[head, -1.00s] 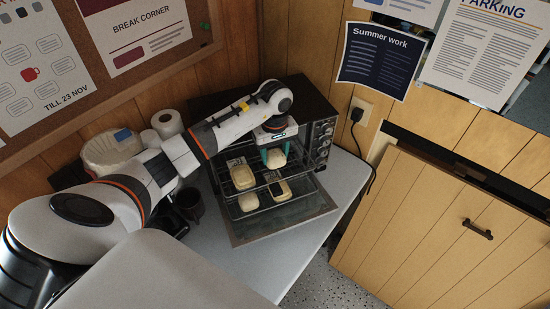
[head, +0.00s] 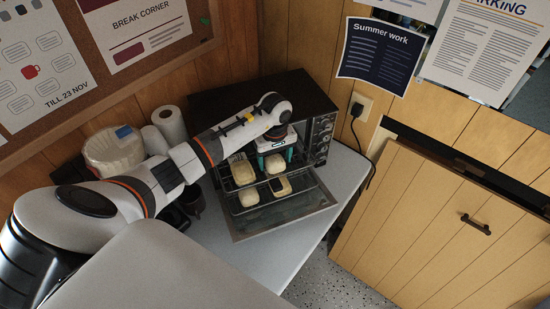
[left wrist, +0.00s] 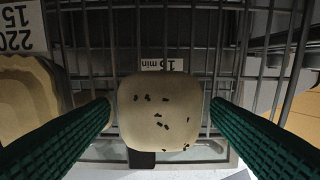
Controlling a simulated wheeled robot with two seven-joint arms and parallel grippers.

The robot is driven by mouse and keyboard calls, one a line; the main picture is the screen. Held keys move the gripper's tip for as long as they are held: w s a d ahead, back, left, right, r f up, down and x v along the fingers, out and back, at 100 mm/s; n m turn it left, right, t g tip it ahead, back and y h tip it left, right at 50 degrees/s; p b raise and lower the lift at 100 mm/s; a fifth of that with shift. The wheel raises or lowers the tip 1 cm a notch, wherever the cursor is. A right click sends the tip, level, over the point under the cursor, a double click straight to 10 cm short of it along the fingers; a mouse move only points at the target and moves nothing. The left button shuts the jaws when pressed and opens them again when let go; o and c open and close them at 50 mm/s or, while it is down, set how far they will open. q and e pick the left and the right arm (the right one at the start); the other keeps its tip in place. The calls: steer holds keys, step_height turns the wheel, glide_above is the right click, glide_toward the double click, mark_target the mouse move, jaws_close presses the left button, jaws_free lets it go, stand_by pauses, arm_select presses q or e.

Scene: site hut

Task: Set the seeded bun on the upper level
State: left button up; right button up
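The seeded bun (left wrist: 160,112), pale with dark seeds on top, sits between the fingers of my left gripper (left wrist: 160,112) in the left wrist view, over the rack wires. A narrow gap shows on each side of it, so the gripper is open around it. In the head view my left gripper (head: 275,160) is at the right part of the upper rack (head: 257,178) in the open oven (head: 300,95), and the bun (head: 274,164) appears to rest on that rack. My right gripper is not in view.
Another pale bread piece (head: 243,172) lies left on the upper rack. Lower down are a pale piece (head: 249,197) and one with a dark middle (head: 280,187). The oven door (head: 285,217) is folded down. Paper rolls (head: 170,125) stand left of the oven.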

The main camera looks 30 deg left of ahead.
mark_target(275, 159)
arm_select(q)
steer(key=shift+r+p, duration=0.25)
steer(key=shift+p, duration=0.05)
steer(key=shift+r+b, duration=0.25)
steer(key=shift+b, duration=0.1)
step_height(275, 159, up, 11)
steer(key=b, duration=0.3)
steer(key=shift+r+b, duration=0.2)
steer(key=shift+b, duration=0.15)
steer(key=shift+d+f, duration=0.1)
